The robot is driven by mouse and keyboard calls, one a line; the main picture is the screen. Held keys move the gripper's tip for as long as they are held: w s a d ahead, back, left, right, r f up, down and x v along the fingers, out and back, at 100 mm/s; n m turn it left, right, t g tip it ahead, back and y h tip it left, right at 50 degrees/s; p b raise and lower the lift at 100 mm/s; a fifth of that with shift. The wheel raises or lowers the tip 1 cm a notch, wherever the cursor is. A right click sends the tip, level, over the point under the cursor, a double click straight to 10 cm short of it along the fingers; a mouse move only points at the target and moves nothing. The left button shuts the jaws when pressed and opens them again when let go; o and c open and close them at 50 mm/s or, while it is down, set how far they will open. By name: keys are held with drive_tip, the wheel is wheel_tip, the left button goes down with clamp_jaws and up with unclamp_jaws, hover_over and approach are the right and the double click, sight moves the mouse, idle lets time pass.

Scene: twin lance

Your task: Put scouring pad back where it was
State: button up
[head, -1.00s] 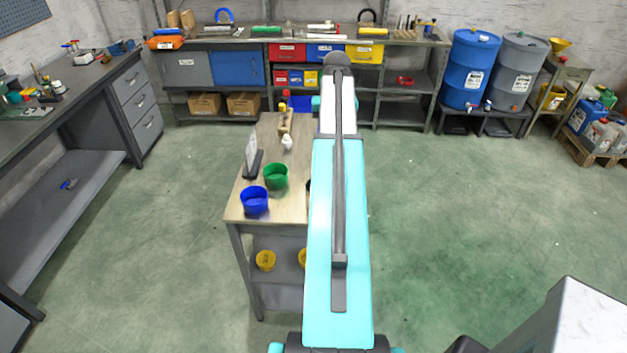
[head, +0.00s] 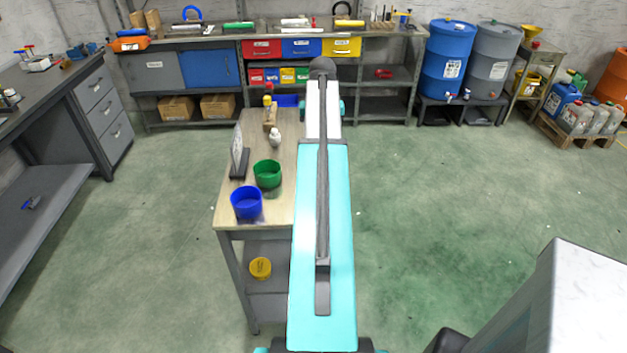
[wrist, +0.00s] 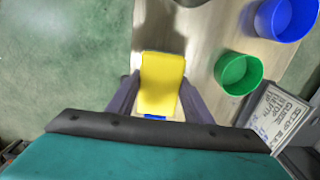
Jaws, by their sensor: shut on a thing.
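My gripper (wrist: 160,100) is shut on a yellow block, which looks like the scouring pad (wrist: 162,82). A strip of blue shows at the pad's near end in the wrist view. The pad is over the wooden tabletop (wrist: 206,50), near its edge; I cannot tell whether it touches the wood. In the head view my arm hides the gripper and the pad. The same table (head: 230,205) shows there to the left of my arm.
A blue cup (head: 247,203), a green cup (head: 267,174) and a standing sign (head: 239,155) are on the table. A white bottle (head: 275,137) stands farther back. A yellow container (head: 260,268) sits on the lower shelf. Open floor (head: 450,220) lies to the right.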

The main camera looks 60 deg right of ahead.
drive_tip(key=shift+w, duration=0.1)
drive_tip(key=shift+a+f, duration=0.1)
drive_tip(key=shift+f, duration=0.4)
drive_tip(key=shift+f+p, duration=0.9)
drive_tip(key=shift+f, duration=1.75)
drive_tip(key=shift+f+p, duration=0.5)
drive_tip(key=shift+f, duration=1.35)
drive_tip(key=shift+f, duration=0.1)
drive_tip(key=o, duration=1)
drive_tip(key=shift+r, duration=0.25)
